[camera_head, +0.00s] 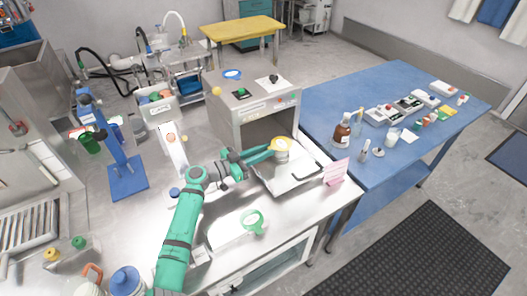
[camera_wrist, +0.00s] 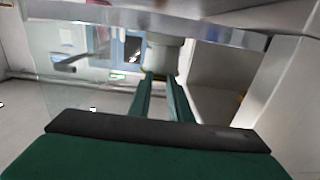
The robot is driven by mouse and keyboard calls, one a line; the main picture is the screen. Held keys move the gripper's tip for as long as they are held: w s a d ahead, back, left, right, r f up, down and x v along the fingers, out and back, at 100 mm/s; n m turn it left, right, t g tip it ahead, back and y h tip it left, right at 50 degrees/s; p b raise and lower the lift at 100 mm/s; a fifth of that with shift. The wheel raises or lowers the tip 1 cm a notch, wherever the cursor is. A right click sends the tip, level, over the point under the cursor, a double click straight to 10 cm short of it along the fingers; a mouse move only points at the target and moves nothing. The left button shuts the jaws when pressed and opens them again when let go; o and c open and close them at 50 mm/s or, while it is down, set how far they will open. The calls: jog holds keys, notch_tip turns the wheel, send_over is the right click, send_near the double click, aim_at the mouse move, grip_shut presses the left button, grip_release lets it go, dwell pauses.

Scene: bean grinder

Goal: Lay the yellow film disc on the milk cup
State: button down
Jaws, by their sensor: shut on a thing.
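The yellow film disc (camera_head: 283,142) shows as a yellow ring with a pale middle in the head view. It is at the top of the pale milk cup (camera_head: 282,157), over its mouth. I cannot tell whether it touches the rim all round. My green gripper (camera_head: 270,149) reaches in from the left and is shut on the disc's near edge. In the wrist view, the fingertips (camera_wrist: 161,76) are close together at a thin yellowish edge beside the whitish cup (camera_wrist: 164,55). The fingers hide part of the disc there.
The cup stands on a metal tray (camera_head: 304,180) in front of the open steel oven-like box (camera_head: 254,105). A pink card (camera_head: 337,172) stands right of the tray. A green ring-shaped item (camera_head: 253,221) lies nearer. The blue table (camera_head: 385,85) is at right.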

dwell(0.4)
jog(key=c, duration=1)
grip_release()
jog(key=shift+a, duration=0.1)
jog(key=v, duration=0.6)
jog(key=shift+s+a, duration=0.25)
